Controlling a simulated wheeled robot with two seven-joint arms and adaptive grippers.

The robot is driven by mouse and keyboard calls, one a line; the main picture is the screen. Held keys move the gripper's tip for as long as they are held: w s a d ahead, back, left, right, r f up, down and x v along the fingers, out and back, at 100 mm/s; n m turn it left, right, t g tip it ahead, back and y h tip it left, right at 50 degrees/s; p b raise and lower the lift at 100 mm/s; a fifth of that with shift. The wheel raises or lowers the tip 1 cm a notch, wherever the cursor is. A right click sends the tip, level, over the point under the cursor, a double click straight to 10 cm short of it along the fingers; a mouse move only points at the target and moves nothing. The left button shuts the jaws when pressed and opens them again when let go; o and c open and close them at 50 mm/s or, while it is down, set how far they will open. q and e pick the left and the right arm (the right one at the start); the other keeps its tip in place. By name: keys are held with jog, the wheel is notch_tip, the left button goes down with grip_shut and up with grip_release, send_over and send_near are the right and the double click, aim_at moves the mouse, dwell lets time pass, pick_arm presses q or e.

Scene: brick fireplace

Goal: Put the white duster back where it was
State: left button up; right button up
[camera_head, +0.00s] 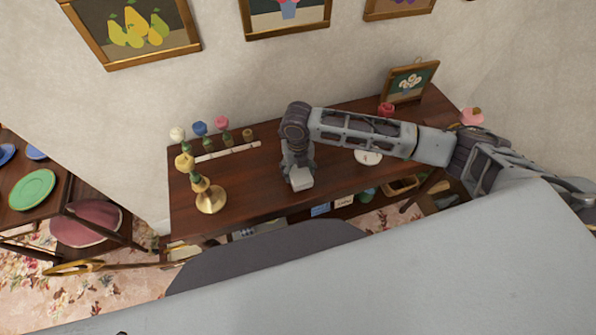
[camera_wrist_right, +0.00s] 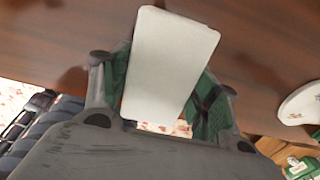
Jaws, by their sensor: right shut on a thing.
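The white duster (camera_head: 301,179) is a small pale block at the lower end of my right gripper (camera_head: 297,164), over the middle of the dark wooden table (camera_head: 245,195). In the right wrist view the duster (camera_wrist_right: 170,65) is a plain white slab between the green-padded fingers of my right gripper (camera_wrist_right: 165,92), which is shut on it. Whether the duster touches the tabletop is unclear. My left gripper is not in view.
A gold candlestick (camera_head: 210,201) stands at the table's left front. Behind it are a white strip (camera_head: 228,151) and several small coloured ornaments. A white plate (camera_head: 368,158) lies right of the gripper. A framed picture (camera_head: 410,82) stands at back right. A shelf below holds items.

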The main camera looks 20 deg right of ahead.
jog(key=shift+f, duration=0.7)
jog(key=shift+f, duration=0.1)
jog(key=o, duration=0.9)
notch_tip(320, 180, up, 11)
jog(key=shift+r, duration=0.6)
jog(key=shift+s, duration=0.1)
dwell(0.4)
